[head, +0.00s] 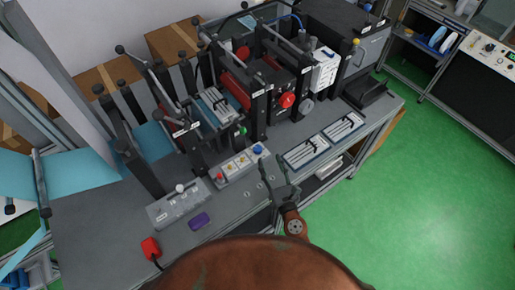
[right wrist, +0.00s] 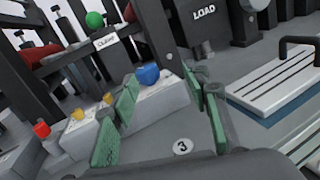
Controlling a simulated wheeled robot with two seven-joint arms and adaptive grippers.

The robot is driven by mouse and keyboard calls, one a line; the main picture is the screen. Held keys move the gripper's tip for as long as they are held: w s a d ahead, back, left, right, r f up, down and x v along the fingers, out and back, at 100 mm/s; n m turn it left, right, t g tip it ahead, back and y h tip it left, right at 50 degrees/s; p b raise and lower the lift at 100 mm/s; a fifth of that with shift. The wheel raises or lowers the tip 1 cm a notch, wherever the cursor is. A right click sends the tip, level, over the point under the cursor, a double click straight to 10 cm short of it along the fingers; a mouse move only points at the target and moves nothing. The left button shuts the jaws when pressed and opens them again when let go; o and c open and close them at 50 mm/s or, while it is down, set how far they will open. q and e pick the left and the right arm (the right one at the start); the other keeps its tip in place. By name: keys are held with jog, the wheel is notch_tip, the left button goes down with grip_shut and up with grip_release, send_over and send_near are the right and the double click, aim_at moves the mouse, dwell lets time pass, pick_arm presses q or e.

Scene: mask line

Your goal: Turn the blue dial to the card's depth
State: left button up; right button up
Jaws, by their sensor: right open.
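The blue dial (head: 258,149) sits at the right end of a grey control box (head: 232,173) on the bench. In the right wrist view the blue dial (right wrist: 148,75) stands upright on a light block, ahead of my right gripper (right wrist: 160,88) and between the lines of its green-padded fingers. In the head view my right gripper (head: 274,163) is open and empty, just right of and in front of the box. It appears apart from the dial. No card with a readable depth can be made out. My left gripper is not in view.
A red knob (right wrist: 41,130) and yellow knobs (right wrist: 77,115) share the row with the blue dial. Dark machine posts and rollers stand behind. Slotted trays (head: 308,151) lie right. A purple block (head: 199,221) and a red device (head: 150,247) lie on the clearer front bench.

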aim_at(259, 152)
jog(key=a+n, duration=0.1)
jog(key=a, duration=0.1)
jog(key=shift+w+a+f+n+g+y, duration=0.2)
jog(key=shift+a+n+g+y, duration=0.1)
jog(key=shift+n+y, duration=0.1)
jog(key=x, duration=0.7)
jog(key=shift+c, duration=0.5)
grip_shut()
jog(key=shift+f+y+b, duration=0.1)
jog(key=shift+y+b, duration=0.2)
